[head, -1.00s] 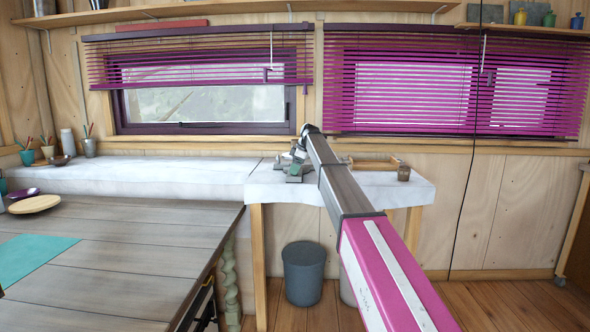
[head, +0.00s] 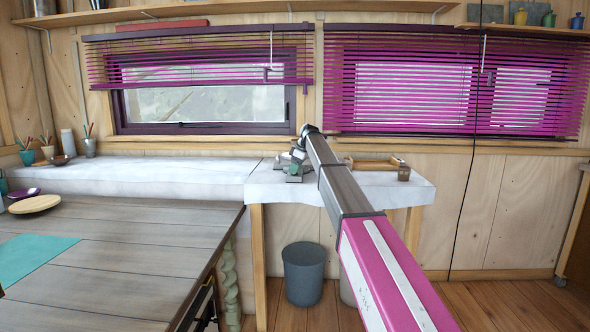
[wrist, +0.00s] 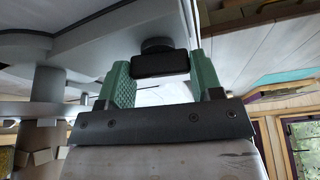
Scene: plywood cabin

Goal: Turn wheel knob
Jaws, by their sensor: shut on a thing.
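The dark wheel knob (wrist: 160,64) sits between my green finger pads at the top middle of the wrist view. A rounded dark collar joins it to a grey, smooth-edged body (wrist: 105,42) above. My gripper (wrist: 161,78) is shut on the knob, with one pad at each side. In the head view my gripper (head: 293,168) is at the white-topped side table, small and partly covered by my own arm. The knob cannot be made out there.
The white side table (head: 415,190) carries a wooden tray (head: 375,164) and a small brown pot (head: 404,173) at the right. A grey bin (head: 304,274) stands below. A plank table (head: 120,255) fills the left. Blinds hang behind.

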